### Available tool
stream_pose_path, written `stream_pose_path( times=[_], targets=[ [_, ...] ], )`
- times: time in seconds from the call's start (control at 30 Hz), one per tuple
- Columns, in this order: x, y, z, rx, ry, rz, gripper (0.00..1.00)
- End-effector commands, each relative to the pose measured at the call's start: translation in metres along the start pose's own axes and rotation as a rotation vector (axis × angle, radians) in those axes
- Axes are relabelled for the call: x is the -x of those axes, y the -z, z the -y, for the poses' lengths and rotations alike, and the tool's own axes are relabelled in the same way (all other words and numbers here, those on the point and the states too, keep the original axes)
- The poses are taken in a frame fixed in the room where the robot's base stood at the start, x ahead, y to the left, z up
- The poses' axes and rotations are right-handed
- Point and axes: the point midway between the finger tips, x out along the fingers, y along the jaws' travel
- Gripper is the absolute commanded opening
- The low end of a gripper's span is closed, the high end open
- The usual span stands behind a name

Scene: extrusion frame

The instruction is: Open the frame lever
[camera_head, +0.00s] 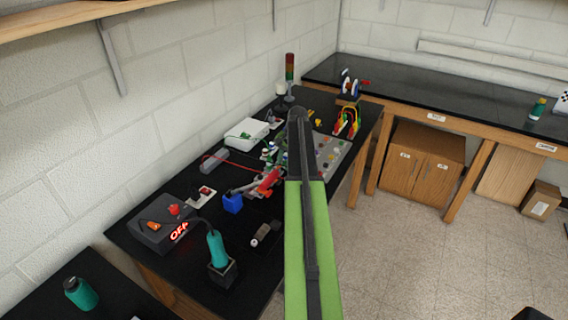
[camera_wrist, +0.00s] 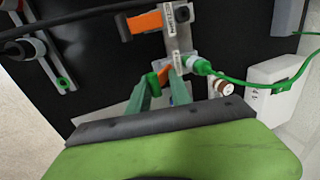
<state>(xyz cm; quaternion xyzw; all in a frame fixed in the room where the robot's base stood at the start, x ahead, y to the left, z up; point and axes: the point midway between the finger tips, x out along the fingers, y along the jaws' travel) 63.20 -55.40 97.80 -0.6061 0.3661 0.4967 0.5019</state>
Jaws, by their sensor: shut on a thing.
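In the wrist view, the grey extrusion frame (camera_wrist: 178,38) stands over the black bench top. An orange lever (camera_wrist: 145,22) sticks out to the left near its upper end. A second orange lever (camera_wrist: 164,74) sits at its lower end, beside a green part. The two teal fingers of my gripper (camera_wrist: 162,82) reach up to this lower lever and are shut on it, one finger on each side. The exact contact is partly hidden. In the head view my arm covers my gripper and most of the frame.
A green connector (camera_wrist: 196,65) with a green cable is close to the right of the fingers, near a white box (camera_wrist: 280,82).

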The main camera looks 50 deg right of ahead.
Motion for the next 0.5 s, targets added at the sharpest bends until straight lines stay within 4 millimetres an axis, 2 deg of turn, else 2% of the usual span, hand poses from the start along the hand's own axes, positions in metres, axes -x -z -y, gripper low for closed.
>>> stream_pose_path(
  times=[0.13, 0.33, 0.5],
  targets=[
    [0.002, 0.0, 0.002, 0.003, -0.054, 0.005, 0.0],
    [0.003, 0.001, 0.011, 0.002, -0.24, 0.005, 0.0],
    [0.003, -0.002, 0.009, 0.0, -0.277, 0.005, 0.0]
  ],
)
